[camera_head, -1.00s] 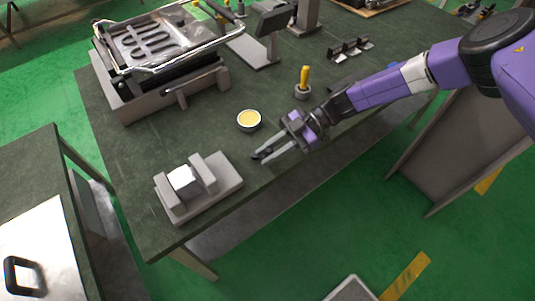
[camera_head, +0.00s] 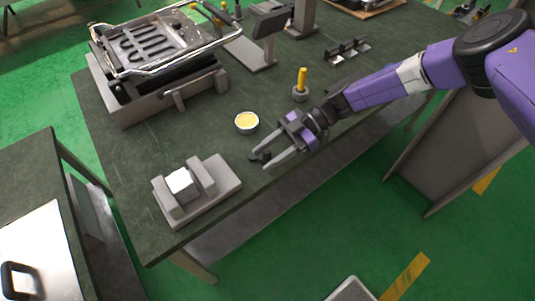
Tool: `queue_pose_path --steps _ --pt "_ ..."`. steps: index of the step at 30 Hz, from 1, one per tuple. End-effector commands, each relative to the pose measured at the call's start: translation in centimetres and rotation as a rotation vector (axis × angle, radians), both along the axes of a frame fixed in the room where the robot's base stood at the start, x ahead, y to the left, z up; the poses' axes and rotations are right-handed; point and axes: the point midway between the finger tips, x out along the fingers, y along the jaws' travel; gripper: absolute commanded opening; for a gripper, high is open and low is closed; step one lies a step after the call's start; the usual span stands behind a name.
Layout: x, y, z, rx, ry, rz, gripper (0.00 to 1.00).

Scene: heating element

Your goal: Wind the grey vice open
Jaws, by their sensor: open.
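The grey vice (camera_head: 222,178) sits near the front left corner of the green workbench. A white block (camera_head: 179,182) sits between its jaws. My gripper (camera_head: 262,161) is open just right of the vice, its fingers pointing left towards the vice's right end. A small dark part shows at the fingertips. I cannot tell whether it is the vice's handle or a fingertip, nor whether the fingers touch anything.
A bowl with yellow contents (camera_head: 246,122) stands behind the gripper. A yellow-handled tool in a grey holder (camera_head: 300,92) is behind the wrist. A large fixture with a heating coil (camera_head: 160,50) fills the back left. The bench (camera_head: 130,160) is clear left of the vice.

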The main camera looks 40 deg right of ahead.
Motion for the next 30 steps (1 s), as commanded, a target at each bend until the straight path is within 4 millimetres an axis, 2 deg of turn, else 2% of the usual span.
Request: queue_pose_path --steps 15,20,30 --pt "-0.9 -6.5 2.6 -0.002 -0.001 -0.003 0.44" --pt "-1.1 -7.1 2.9 -0.002 0.0 -0.002 0.44" --pt "-1.1 -7.1 2.9 -0.002 0.0 -0.001 0.44"
